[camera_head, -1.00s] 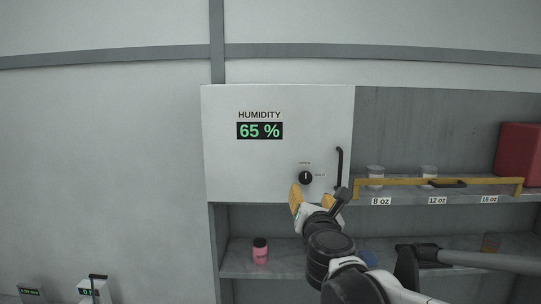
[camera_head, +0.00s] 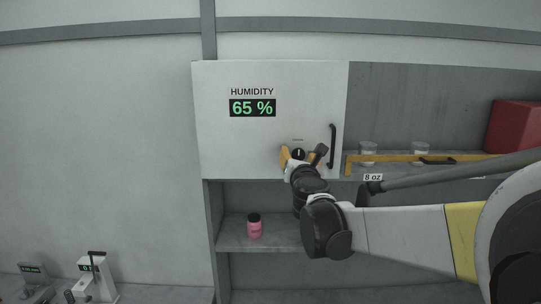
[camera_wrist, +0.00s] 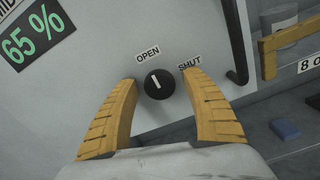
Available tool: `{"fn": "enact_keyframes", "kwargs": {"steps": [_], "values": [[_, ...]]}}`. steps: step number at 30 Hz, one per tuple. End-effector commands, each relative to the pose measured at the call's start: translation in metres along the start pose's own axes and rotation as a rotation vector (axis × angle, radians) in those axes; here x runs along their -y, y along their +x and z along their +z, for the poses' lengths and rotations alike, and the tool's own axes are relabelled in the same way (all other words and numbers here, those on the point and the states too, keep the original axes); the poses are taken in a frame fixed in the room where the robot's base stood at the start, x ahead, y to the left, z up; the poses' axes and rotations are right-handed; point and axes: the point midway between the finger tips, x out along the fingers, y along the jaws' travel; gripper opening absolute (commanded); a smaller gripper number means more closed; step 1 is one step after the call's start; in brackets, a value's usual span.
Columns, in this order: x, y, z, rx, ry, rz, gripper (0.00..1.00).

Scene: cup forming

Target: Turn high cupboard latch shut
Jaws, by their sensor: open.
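The high cupboard door (camera_head: 220,150) is white and looks closed. Its latch is a round black knob (camera_head: 299,153) with a white pointer mark, low on the door; it also shows in the wrist view (camera_wrist: 159,84). An OPEN label (camera_wrist: 148,53) and a SHUT label (camera_wrist: 189,62) sit beside it. In the wrist view the pointer aims nearer OPEN than SHUT. My gripper (camera_head: 302,156) is in front of the knob, and it also shows in the wrist view (camera_wrist: 162,105). Its yellow-padded fingers are apart on either side of the knob, with visible gaps and nothing held.
A black door handle (camera_head: 332,146) stands right of the knob. A yellow rail (camera_head: 400,158) fronts an open shelf with cups (camera_head: 368,150) and a red box (camera_head: 515,127). A pink jar (camera_head: 254,228) stands on the lower shelf. The wall at left is bare.

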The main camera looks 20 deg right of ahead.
Motion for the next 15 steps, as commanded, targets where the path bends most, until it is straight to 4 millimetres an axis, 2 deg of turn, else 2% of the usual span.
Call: {"fn": "enact_keyframes", "kwargs": {"steps": [4,9,15], "values": [[0.0001,-0.0003,0.0,0.0,0.0,0.0,0.55],[0.0001,-0.0004,0.0,0.0,0.0,0.0,0.04],[0.0001,-0.0004,0.0002,0.0,0.0,0.0,0.03]]}}
